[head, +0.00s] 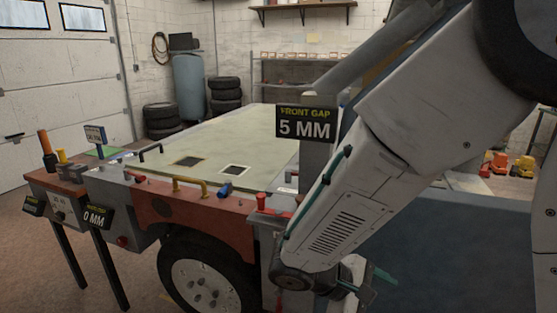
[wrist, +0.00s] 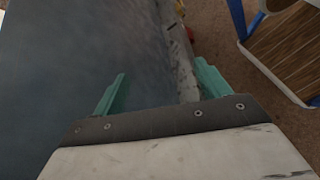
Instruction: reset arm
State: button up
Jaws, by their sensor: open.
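My white arm reaches down across the right half of the head view. My gripper (head: 368,283) is low at the end of it, partly hidden by the arm's wrist. In the wrist view my gripper (wrist: 162,88) shows two teal fingers set wide apart, with nothing between them. Below the fingers are a dark blue-grey panel (wrist: 85,45) and a pale edge strip. The same blue-grey panel (head: 455,250) stands behind my gripper in the head view. I cannot tell how far the fingers are from it.
A bench-like frame has a pale green top (head: 230,140), a red front (head: 190,210) and a dark wheel (head: 205,272). Signs read "FRONT GAP 5 MM" (head: 306,123) and "0 MM" (head: 96,216). A wooden-topped stool (wrist: 290,50) stands at right in the wrist view.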

jog(key=s+d+r+m+y, duration=0.3)
jog(key=s+r+m+y, duration=0.2)
jog(key=s+r, duration=0.1)
jog(key=s+d+r+m+t+y, duration=0.1)
jog(key=s+d+r+m+y, duration=0.3)
jog(key=r, duration=0.4)
jog(key=s+m+y, duration=0.1)
jog(key=s+y, duration=0.1)
jog(key=shift+s+r+t, duration=0.15)
jog(key=shift+s+t, duration=0.15)
jog(key=shift+s, duration=0.1)
